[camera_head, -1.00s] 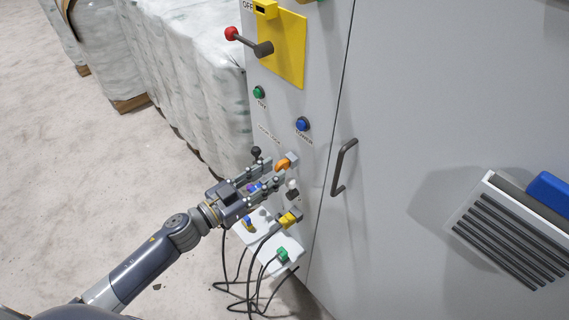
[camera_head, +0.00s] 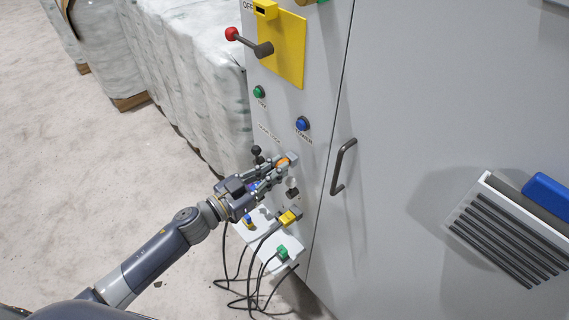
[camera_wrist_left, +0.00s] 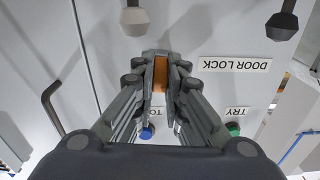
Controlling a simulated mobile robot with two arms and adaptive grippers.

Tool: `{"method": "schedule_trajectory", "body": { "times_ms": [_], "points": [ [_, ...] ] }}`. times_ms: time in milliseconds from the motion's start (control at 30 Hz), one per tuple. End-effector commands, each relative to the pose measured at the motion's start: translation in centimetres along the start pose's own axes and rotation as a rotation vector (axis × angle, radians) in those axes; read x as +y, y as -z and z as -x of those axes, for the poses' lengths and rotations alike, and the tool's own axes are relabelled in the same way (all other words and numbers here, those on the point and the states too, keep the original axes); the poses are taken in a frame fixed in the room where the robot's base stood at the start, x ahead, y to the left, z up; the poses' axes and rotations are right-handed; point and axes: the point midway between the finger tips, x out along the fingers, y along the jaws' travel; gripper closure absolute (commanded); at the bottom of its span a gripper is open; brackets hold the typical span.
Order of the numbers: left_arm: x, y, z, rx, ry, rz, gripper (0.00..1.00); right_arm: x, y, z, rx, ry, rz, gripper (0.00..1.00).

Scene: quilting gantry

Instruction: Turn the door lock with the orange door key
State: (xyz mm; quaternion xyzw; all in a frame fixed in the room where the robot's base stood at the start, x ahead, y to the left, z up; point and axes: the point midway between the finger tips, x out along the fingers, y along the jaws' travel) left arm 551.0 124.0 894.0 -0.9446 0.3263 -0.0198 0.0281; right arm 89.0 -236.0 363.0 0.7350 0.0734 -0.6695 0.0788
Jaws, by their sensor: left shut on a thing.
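The orange door key (camera_head: 284,161) sits at the door lock (camera_head: 293,157) on the front of the grey cabinet. My left gripper (camera_head: 285,165) is shut on the key, with its fingers reaching the panel from the left. In the left wrist view the orange key (camera_wrist_left: 160,72) shows between the two fingers, beside the DOOR LOCK label (camera_wrist_left: 235,64). The fingers hide much of the key and the lock, so the lock's turn angle is hard to tell. My right gripper is not in view.
Close by are a black knob (camera_head: 256,150), a blue button (camera_head: 303,124) and a green button (camera_head: 259,92). A door handle (camera_head: 343,167) stands to the right. Below are a white shelf (camera_head: 262,243) and hanging cables. A yellow plate (camera_head: 283,50) with a red-tipped lever is above.

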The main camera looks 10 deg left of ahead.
Motion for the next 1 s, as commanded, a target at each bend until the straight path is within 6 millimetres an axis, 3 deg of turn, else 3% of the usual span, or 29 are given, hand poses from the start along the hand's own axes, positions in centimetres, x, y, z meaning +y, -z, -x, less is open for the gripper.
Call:
{"method": "schedule_trajectory", "body": {
  "times_ms": [233, 267, 333, 767, 1000],
  "points": [
    [0.0, 0.3, 0.0, -0.002, -0.001, 0.141, 1.0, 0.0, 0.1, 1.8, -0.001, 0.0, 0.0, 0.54],
    [0.0, 0.0, 0.0, -0.001, -0.001, 0.135, 0.82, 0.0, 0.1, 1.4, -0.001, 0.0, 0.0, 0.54],
    [0.0, 0.0, 0.0, -0.001, -0.001, 0.133, 0.66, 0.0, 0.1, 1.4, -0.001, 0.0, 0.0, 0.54],
    [0.0, -0.1, 0.5, -0.002, 0.0, 0.131, 0.66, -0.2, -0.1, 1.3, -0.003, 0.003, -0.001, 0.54],
    [0.1, -0.2, 3.8, -0.005, -0.001, 0.133, 0.66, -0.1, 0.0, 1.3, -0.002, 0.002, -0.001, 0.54]
  ]
}}
